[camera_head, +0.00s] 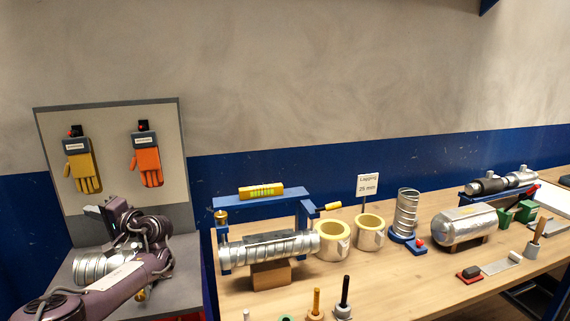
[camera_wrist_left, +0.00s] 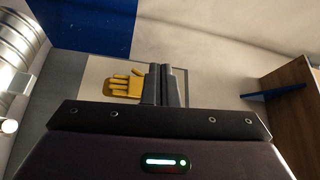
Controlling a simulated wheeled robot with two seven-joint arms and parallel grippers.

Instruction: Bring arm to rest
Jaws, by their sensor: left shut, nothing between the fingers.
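My left arm comes in from the lower left in the head view and is folded over the grey stand at the left. My left gripper (camera_head: 96,212) points up and to the left, in front of the glove board. In the left wrist view the two fingers of the left gripper (camera_wrist_left: 160,72) are together, with nothing between them. The yellow glove (camera_wrist_left: 122,86) shows just left of the fingers there, behind them. A shiny spiral duct piece (camera_head: 100,266) is beside my arm on the stand, partly hidden by it. My right gripper is not in view.
The glove board (camera_head: 110,112) bears a yellow glove (camera_head: 84,172) and an orange glove (camera_head: 148,166). The wooden bench (camera_head: 400,285) holds a duct in a blue frame (camera_head: 262,202), two lined cups, a coil, a metal tank (camera_head: 465,226) and tools. Bare wood lies at the front middle.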

